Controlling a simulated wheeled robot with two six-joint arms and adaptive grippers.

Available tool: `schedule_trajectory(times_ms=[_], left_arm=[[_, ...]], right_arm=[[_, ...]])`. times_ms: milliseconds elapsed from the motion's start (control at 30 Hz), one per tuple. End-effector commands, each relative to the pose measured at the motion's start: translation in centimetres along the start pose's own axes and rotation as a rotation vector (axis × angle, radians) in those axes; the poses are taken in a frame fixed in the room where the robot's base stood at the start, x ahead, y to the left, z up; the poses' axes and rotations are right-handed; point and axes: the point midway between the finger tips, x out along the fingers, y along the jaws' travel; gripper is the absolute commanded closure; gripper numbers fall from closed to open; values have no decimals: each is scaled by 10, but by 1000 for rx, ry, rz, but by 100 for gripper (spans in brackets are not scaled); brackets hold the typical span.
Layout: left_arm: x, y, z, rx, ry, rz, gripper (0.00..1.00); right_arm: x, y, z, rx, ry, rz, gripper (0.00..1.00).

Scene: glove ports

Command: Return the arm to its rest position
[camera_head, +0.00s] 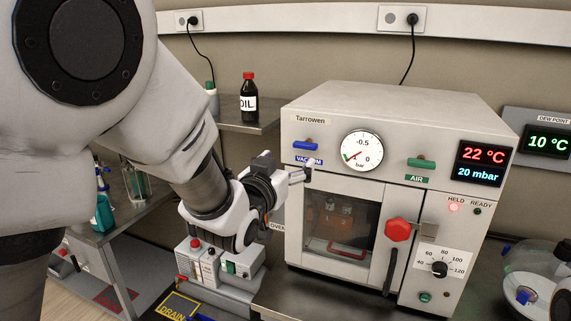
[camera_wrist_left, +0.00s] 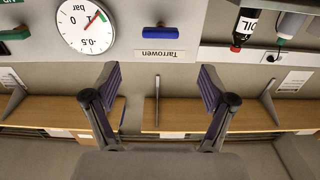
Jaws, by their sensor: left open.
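My left gripper (camera_head: 300,172) is in front of the upper left of the white vacuum oven (camera_head: 400,108), just below the blue vacuum handle (camera_head: 306,145). In the left wrist view, which is upside down, its two fingers (camera_wrist_left: 160,82) are spread apart with nothing between them. The blue handle (camera_wrist_left: 160,32) shows beyond the fingertips there, apart from them. My left arm (camera_head: 178,110) reaches in from the left across the head view. My right gripper is not in view.
The oven has a gauge (camera_head: 361,150), a green air handle (camera_head: 421,163) and a red door knob (camera_head: 398,230). An oil bottle (camera_head: 249,100) stands on the shelf behind my arm. A small boxed unit (camera_head: 215,268) sits below the gripper. Glassware (camera_head: 530,285) stands at the lower right.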

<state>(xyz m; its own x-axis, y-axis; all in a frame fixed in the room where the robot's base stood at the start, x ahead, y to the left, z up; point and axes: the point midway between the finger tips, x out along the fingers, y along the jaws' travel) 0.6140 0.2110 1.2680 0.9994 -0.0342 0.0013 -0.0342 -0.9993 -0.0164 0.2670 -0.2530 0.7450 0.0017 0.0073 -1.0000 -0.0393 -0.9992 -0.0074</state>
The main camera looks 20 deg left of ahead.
Motion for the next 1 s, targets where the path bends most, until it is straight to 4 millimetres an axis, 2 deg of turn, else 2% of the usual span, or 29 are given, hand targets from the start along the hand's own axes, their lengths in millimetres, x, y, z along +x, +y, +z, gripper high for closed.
schedule_trajectory(times_ms=[100, 500, 567, 600, 667, 767, 800, 833, 933, 1000], left_arm=[[-8, 0, 1, 0, -2, 0, 17], [-8, 0, 1, 0, -2, 0, 17], [-7, 0, 8, -1, -14, 0, 17], [-6, 0, 17, -2, -32, 0, 17], [-2, -1, 44, -7, -81, 0, 17], [-1, -4, 116, -28, -214, -6, 17], [-5, -6, 152, -39, -282, -11, 17], [-10, -8, 179, -47, -335, -14, 17], [-37, -13, 267, -72, -519, -30, 17], [-66, -16, 324, -85, -654, -41, 17]], right_arm=[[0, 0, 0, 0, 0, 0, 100], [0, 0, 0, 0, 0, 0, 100], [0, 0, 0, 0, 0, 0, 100], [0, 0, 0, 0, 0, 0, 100], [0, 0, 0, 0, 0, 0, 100], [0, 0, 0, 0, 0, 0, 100], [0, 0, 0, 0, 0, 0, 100], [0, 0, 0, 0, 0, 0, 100], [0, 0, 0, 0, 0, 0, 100], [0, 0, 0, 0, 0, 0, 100]])
